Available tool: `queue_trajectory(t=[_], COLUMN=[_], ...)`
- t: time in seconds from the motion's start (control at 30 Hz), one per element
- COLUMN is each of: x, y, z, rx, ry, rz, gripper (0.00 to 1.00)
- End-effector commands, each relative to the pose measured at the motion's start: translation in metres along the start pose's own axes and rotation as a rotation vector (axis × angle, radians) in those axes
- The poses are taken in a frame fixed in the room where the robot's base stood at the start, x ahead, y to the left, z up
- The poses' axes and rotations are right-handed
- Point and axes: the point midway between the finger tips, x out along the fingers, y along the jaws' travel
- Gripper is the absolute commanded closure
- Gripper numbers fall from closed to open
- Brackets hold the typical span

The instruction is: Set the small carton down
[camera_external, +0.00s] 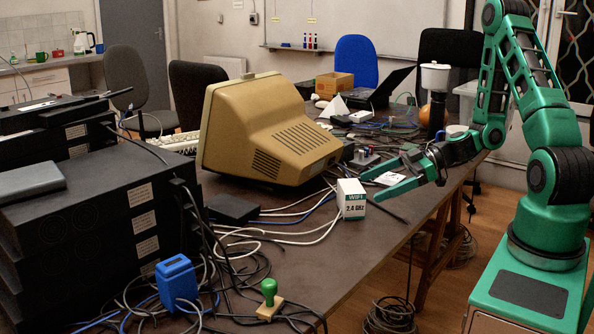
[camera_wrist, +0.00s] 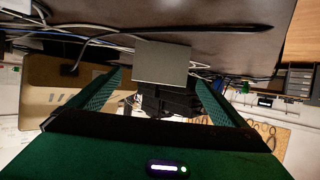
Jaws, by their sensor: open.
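The small carton (camera_external: 351,199) is a white and green box marked WIFI 2.4 GHz. It stands upright on the brown desk (camera_external: 375,240), near its right-hand edge. My gripper (camera_external: 371,186) is open, with its green fingers pointing at the carton from the right in the external view. In the wrist view a plain grey face of the carton (camera_wrist: 163,63) shows just beyond and between the tips of my gripper (camera_wrist: 160,80), with a gap on either side. The fingers do not appear to touch it.
A beige monitor (camera_external: 265,130) stands behind the carton, with loose cables (camera_external: 285,227) to its left. A green-handled stamp (camera_external: 269,293) and a blue device (camera_external: 177,282) are at the front. Black rack units (camera_external: 90,230) fill the left. The desk right of the stamp is clear.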

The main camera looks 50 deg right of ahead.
Motion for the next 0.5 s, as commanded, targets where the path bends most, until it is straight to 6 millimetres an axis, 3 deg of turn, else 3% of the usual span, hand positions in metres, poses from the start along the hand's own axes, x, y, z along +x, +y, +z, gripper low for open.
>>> queue_trajectory(t=[0.27,0.5], x=[-0.003,-0.034], y=[-0.016,-0.049], z=[0.004,0.023], rx=[0.014,0.113], ry=[-0.087,-0.390], rz=[-0.063,-0.156], gripper=[0.03,0.03])
